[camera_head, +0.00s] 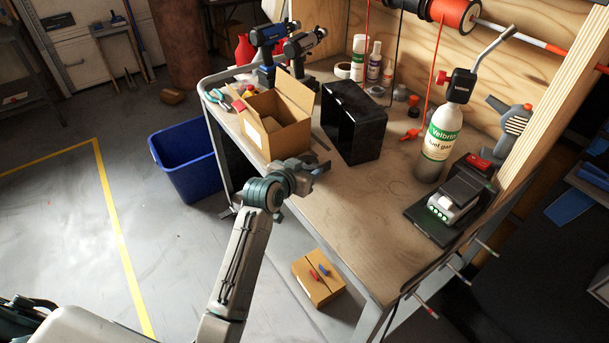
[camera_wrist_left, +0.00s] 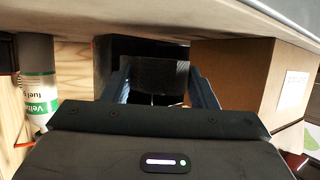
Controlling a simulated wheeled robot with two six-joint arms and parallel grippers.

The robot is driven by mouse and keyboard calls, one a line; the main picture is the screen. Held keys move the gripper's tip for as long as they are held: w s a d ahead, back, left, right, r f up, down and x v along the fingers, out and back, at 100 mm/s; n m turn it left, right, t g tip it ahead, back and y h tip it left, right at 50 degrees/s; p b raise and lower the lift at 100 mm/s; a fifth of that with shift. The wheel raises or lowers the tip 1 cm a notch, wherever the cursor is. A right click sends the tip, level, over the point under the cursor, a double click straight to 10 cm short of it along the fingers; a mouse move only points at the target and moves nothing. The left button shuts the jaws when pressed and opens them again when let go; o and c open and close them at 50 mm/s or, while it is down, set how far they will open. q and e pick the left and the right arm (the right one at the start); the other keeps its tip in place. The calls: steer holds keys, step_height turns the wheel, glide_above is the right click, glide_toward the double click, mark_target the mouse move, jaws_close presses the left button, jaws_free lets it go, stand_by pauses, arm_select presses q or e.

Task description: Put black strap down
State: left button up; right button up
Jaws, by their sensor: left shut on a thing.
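My left gripper (camera_head: 318,166) is over the workbench, just in front of the cardboard box and left of the open black box. In the left wrist view its two fingers (camera_wrist_left: 160,88) flank a dark, textured piece, apparently the black strap (camera_wrist_left: 155,73), and it is shut on that piece. The strap is hard to make out in the head view, being small and dark against the gripper. The wrist view is upside down, with the bench top along its upper edge. My right gripper is not in view.
The open cardboard box (camera_head: 272,130) and black box (camera_head: 355,122) stand close behind the gripper. A fuel gas bottle (camera_head: 438,143) and a charger (camera_head: 455,205) are to the right. The front middle of the workbench (camera_head: 365,215) is clear. A blue bin (camera_head: 185,165) stands left.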

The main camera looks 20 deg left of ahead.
arm_select(q)
steer(key=shift+s+f, duration=0.1)
steer(key=shift+f, duration=1.45)
steer(key=shift+f, duration=0.15)
steer(key=o, duration=1)
steer(key=shift+r, duration=0.2)
steer(key=shift+s+a, duration=0.1)
steer(key=shift+s, duration=0.3)
steer(key=v, duration=1.1)
steer(key=shift+s+r+b, duration=0.1)
steer(key=shift+r+b, duration=0.05)
steer(key=shift+b, duration=0.2)
